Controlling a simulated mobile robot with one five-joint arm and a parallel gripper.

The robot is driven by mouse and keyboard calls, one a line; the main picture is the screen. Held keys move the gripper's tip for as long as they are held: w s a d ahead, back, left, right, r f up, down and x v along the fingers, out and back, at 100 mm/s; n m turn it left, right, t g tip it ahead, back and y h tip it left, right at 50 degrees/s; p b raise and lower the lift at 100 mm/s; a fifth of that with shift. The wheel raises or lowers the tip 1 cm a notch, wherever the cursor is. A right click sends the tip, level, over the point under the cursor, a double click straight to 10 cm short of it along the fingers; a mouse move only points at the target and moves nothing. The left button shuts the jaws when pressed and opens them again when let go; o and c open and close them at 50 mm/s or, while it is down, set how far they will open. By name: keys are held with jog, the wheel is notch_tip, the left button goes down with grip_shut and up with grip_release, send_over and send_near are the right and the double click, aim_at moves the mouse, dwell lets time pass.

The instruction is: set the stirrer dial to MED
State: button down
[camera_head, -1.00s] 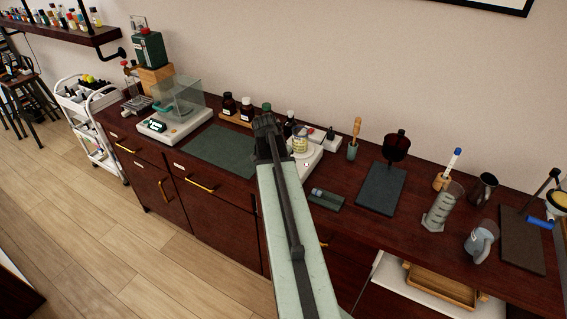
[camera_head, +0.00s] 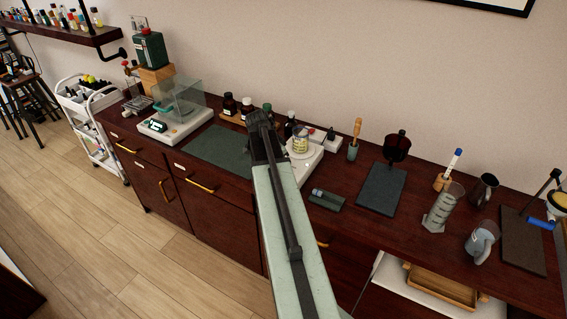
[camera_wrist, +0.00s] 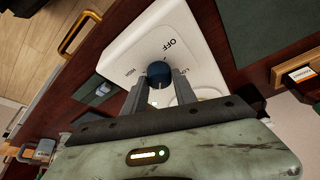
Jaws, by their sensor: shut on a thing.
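The stirrer (camera_wrist: 135,45) is a white unit on the dark counter; its body also shows in the head view (camera_head: 311,164), partly behind my arm. Its dark blue dial (camera_wrist: 159,73) sits on the front face, with OFF, LOW and HIGH printed around it. No MED label is readable from here. My gripper (camera_wrist: 160,88) is shut on the dial, one finger at each side. The dial's pointer is hidden or too small to make out. A glass vessel with yellowish contents (camera_head: 300,143) stands on the stirrer's plate.
A dark green mat (camera_head: 215,150) lies left of the stirrer, with brown bottles (camera_head: 228,104) behind it. A small dark green case (camera_head: 327,200) and a dark slab (camera_head: 381,188) lie to the right. A gold drawer handle (camera_wrist: 80,32) shows below the counter edge.

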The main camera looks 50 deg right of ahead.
jog(key=shift+w+a, duration=0.1)
jog(key=c, duration=1)
grip_release()
jog(key=shift+r+p, duration=0.3)
jog(key=shift+p, duration=0.1)
jog(key=p+v, duration=0.6)
jog(key=v, duration=0.1)
jog(key=shift+a, duration=0.1)
